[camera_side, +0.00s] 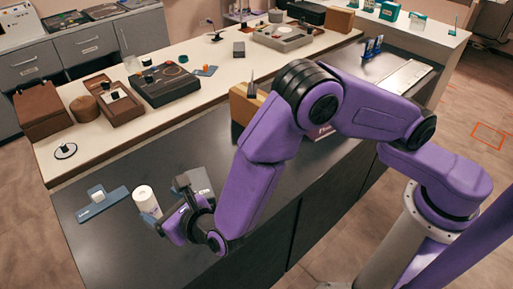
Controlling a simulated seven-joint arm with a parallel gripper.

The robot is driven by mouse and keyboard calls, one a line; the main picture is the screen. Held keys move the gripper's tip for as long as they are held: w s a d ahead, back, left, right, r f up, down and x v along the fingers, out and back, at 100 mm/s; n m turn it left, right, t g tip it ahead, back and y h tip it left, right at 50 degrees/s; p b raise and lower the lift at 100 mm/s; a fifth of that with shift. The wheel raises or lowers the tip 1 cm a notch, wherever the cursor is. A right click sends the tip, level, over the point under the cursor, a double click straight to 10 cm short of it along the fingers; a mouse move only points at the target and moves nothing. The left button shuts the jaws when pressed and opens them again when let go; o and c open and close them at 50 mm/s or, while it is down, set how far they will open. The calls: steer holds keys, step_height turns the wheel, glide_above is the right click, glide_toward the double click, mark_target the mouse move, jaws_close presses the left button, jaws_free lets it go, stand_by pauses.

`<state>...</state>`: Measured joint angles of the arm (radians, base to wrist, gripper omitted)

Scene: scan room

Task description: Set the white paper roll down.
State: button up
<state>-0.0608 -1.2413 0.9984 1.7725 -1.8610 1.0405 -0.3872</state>
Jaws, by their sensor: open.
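The white paper roll (144,198) stands upright near the left end of the dark counter (130,245). Its base looks to be on the counter top, but my gripper hides part of its lower right side. My gripper (164,205) is open, just right of the roll, with one finger behind and one in front. I cannot tell from this view whether the roll is between the fingers or whether they touch it.
A blue holder (88,211) with a white block (97,194) lies left of the roll. The raised white shelf (190,112) behind carries brown boxes and instruments. Bare counter lies in front.

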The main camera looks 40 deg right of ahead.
steer(key=s+d+r+m+g+h, duration=0.25)
steer(key=d+m, duration=0.25)
steer(key=d, duration=0.3)
steer(key=s+d+r+m+g+h, duration=0.1)
steer(key=d+r+m+h, duration=0.1)
steer(key=d+r+m, duration=0.35)
steer(key=s+d+r+m+g+h, duration=0.2)
steer(key=d+m, duration=0.2)
steer(key=d, duration=0.6)
steer(key=s+d+r+m+g+y, duration=0.1)
steer(key=s+d+m+g, duration=0.3)
steer(key=s, duration=0.5)
steer(key=s+d+r+m+g+y, duration=0.2)
steer(key=s+d+m+g+y, duration=0.1)
steer(key=s+d+m, duration=0.4)
steer(key=shift+s+d+r+g, duration=0.15)
steer(key=shift+s+d+g, duration=0.35)
steer(key=shift+s, duration=1.3)
steer(key=shift+d, duration=0.15)
